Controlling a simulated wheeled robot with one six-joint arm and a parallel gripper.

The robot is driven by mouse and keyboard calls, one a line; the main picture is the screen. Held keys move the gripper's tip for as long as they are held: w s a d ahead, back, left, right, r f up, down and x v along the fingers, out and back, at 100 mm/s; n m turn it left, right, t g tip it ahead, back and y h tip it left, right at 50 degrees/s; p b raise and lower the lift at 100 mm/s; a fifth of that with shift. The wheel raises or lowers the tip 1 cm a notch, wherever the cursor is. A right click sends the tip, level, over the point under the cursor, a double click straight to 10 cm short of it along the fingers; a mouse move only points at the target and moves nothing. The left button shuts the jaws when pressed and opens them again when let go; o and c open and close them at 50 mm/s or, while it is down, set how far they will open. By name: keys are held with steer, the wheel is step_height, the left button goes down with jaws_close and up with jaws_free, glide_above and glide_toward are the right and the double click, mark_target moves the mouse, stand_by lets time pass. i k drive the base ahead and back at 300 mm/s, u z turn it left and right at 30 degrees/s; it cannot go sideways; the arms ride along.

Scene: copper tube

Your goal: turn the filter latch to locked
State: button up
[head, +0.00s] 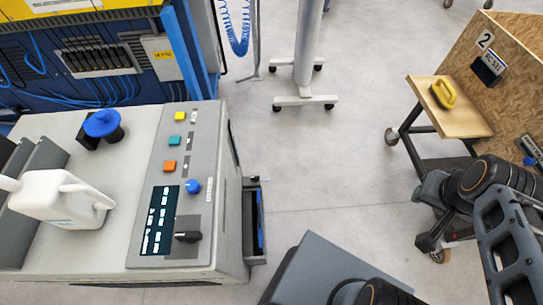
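A grey machine (140,150) stands at the left, with a control panel on its top. A black lever-like handle (187,237) sits on a dark square plate at the panel's lower end, pointing left. A blue knob (193,186) is above it. A blue-topped black cylinder (103,124) stands farther left. No readable label shows which of these is the filter latch. My gripper (424,218) is at the right, far from the machine, in front of the wooden cart. Its two dark fingers look apart, with nothing between them.
A white jug (65,198) stands on the machine's left. A narrow open bin (254,225) is on its right side. A wooden cart (505,60) with a shelf (448,108) holding a yellow-handled item is at the right. A wheeled stand (305,100) is behind. The floor between is clear.

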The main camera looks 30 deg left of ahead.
mark_target(255, 179)
steer(key=i, duration=1.25)
steer(key=u, duration=3.35)
